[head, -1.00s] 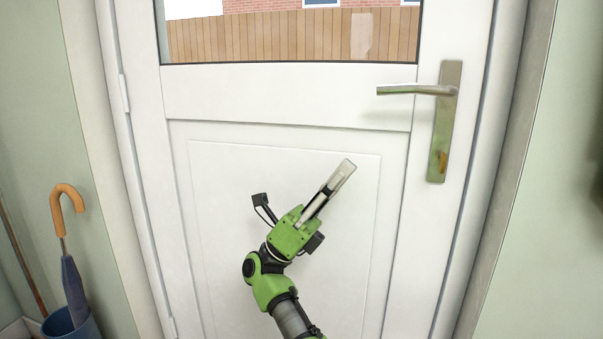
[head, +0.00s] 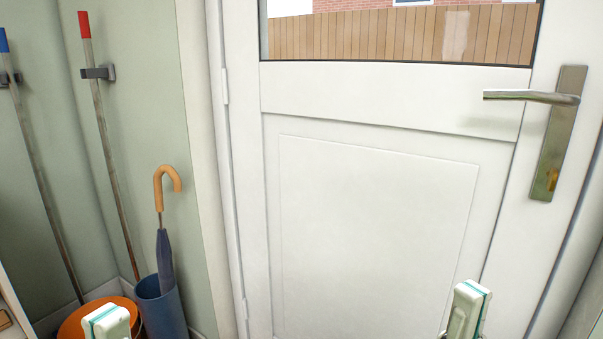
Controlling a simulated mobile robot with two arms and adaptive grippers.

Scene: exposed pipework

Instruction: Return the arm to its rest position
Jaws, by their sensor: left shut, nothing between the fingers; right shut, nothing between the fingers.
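My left gripper (head: 107,322) shows at the bottom left, its pale tip with a teal edge in front of the orange bucket. It is shut and empty. My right gripper (head: 467,310) shows at the bottom right, in front of the lower part of the white door (head: 375,230). It is shut and empty, apart from the door handle (head: 530,96). Both arms are below the picture, hidden from view.
The door is closed. To its left stand a blue umbrella stand (head: 163,310) with an umbrella (head: 165,260) and an orange bucket (head: 72,325). A red-topped pole (head: 103,125) and a blue-topped pole (head: 35,160) lean along the wall.

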